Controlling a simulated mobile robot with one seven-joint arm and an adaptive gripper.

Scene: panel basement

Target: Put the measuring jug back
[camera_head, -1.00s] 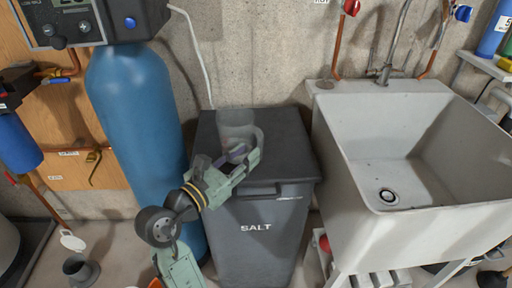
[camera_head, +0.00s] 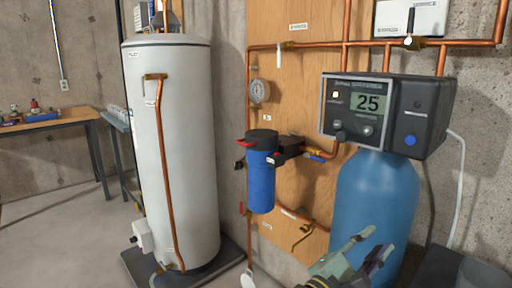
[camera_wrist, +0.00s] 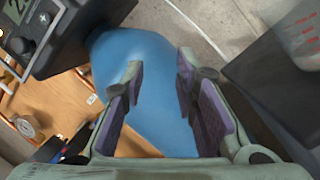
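The measuring jug (camera_head: 482,274) is a translucent grey vessel at the bottom right corner of the head view, cut off by the picture's edge. It stands on the dark lid of the salt bin (camera_head: 440,268). In the wrist view the jug (camera_wrist: 301,38) shows at the top right, with reddish markings on its side. My gripper (camera_head: 376,246) is to the left of the jug, apart from it, in front of the blue tank. In the wrist view my gripper (camera_wrist: 160,82) has its purple-padded fingers spread, with nothing held between them.
The blue softener tank (camera_head: 378,195) with its control head (camera_head: 385,108) stands close behind my gripper. A blue filter housing (camera_head: 261,180) hangs on the wooden panel. A white water heater (camera_head: 188,160) stands left. A workbench (camera_head: 45,126) is far left, with clear floor before it.

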